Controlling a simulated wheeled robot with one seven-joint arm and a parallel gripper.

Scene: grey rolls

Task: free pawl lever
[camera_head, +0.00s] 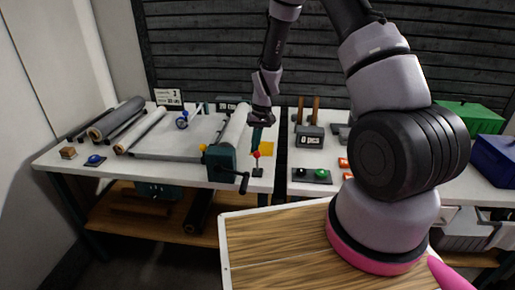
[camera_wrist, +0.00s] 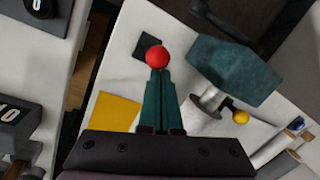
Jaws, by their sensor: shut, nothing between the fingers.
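A small lever with a red ball knob (camera_head: 256,155) stands on a dark base (camera_head: 257,173) at the front edge of the left table. In the wrist view the red ball (camera_wrist: 157,57) appears right at the fingertips; whether they touch it I cannot tell. My gripper (camera_head: 256,148) points down above it, its teal fingers (camera_wrist: 160,75) shut and empty. A teal crank housing (camera_head: 221,160) with a yellow knob (camera_head: 203,147) stands just left. The yellow knob (camera_wrist: 240,117) also shows in the wrist view. Which knob belongs to the pawl I cannot tell.
A crank handle (camera_head: 243,181) juts from the housing near the red knob. A pale roll (camera_head: 236,125) runs back from the housing. A yellow sheet (camera_wrist: 115,112) lies beside the lever. A gap separates the two tables; a button box (camera_head: 310,175) stands on the right one.

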